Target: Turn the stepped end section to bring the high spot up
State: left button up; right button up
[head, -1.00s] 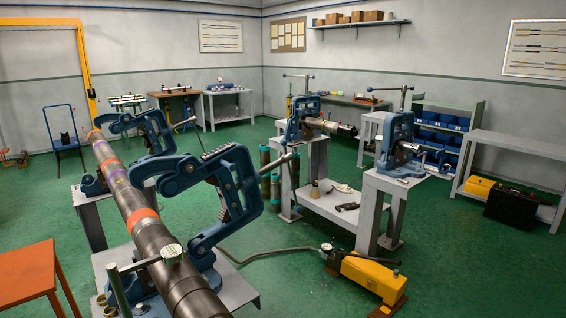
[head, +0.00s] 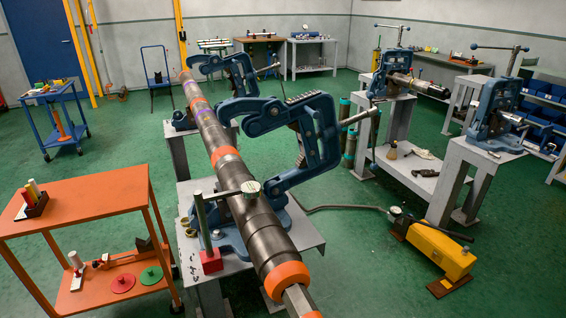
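A long dark pipe (head: 253,219) with orange and purple bands lies across two blue pipe vises. The near vise (head: 318,127) has its hooked upper frame beside and over the pipe. The far vise (head: 238,74) stands further back. The pipe's near end steps down past an orange band (head: 284,278) to a narrower, flat-sided grey end (head: 299,300), partly cut off by the lower edge. A dial gauge (head: 250,188) on a post with a red base (head: 211,261) sits over the pipe. No high-spot mark can be made out. Neither gripper is in view.
An orange cart (head: 85,203) with small tools and discs stands at the left. A yellow hydraulic pump (head: 437,249) with a hose lies on the floor at the right. Two more vises on grey stands (head: 470,165) are beyond it. Green floor (head: 350,275) is open between pipe and pump.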

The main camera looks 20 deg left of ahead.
aim_at(277, 261)
jog(key=i+j+u, duration=0.1)
jog(key=i+u, duration=0.45)
jog(key=u, duration=0.25)
